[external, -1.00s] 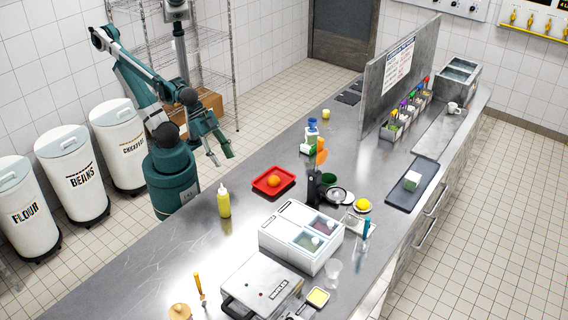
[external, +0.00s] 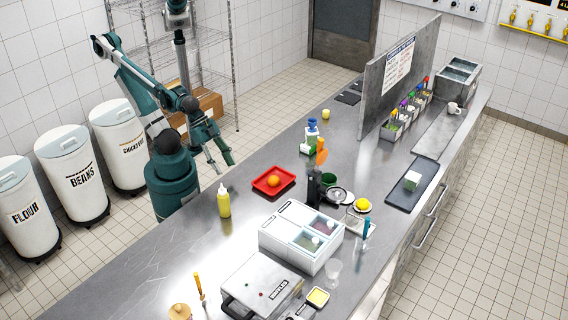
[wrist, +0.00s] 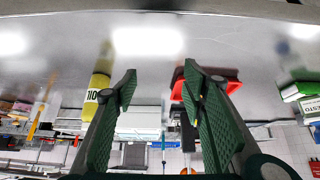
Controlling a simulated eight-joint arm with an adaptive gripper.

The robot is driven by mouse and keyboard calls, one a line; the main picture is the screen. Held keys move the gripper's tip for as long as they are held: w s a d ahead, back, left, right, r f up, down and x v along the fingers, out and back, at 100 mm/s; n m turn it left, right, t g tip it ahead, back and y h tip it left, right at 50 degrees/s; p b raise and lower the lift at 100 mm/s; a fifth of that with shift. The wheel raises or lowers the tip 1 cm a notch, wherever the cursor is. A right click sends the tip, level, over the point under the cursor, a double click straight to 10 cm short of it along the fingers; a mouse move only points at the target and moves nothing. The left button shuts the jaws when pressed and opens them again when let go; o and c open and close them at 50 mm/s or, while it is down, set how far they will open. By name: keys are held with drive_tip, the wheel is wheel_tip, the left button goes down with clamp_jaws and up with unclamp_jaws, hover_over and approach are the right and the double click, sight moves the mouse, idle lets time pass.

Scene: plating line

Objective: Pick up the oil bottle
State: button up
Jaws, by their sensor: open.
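The yellow oil bottle (external: 224,202) stands upright on the steel counter, left of the red tray. In the wrist view the oil bottle (wrist: 100,82) shows its label, upside down, left of the left finger and partly behind it. My gripper (external: 224,166) hangs above and behind the bottle near the counter's back edge, apart from it. In the wrist view my gripper (wrist: 160,74) has its two green fingers spread with nothing between them.
A white two-well container (external: 275,240) and a press (external: 262,288) stand nearer the front. The counter (external: 130,270) left of the bottle is clear.

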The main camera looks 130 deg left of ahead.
sight(222, 189)
drive_tip(key=shift+o, duration=0.6)
drive_tip(key=shift+r, duration=0.1)
drive_tip(key=w+d+r+m+g+p, duration=0.1)
drive_tip(key=w+d+m+p, duration=0.3)
drive_tip(key=p, duration=0.4)
drive_tip(key=w+d+r+m+g+p, duration=0.2)
drive_tip(key=w+d+m+p, duration=0.3)
drive_tip(key=m+p, duration=0.3)
drive_tip(key=w+d+r+m+g+p, duration=0.2)
drive_tip(key=w+d+m+p, duration=0.3)
drive_tip(key=p, duration=0.4)
drive_tip(key=shift+w+d+r+m+g, duration=0.15)
drive_tip(key=shift+m+g, duration=0.1)
drive_tip(key=shift+g, duration=0.2)
drive_tip(key=shift+w+d+r+m+g, duration=0.15)
drive_tip(key=shift+m+g, duration=0.1)
drive_tip(key=shift+g, duration=0.2)
drive_tip(key=shift+w+d+f+m+p, duration=0.1)
drive_tip(key=shift+d+f+m+p, duration=0.4)
drive_tip(key=shift+p, duration=0.15)
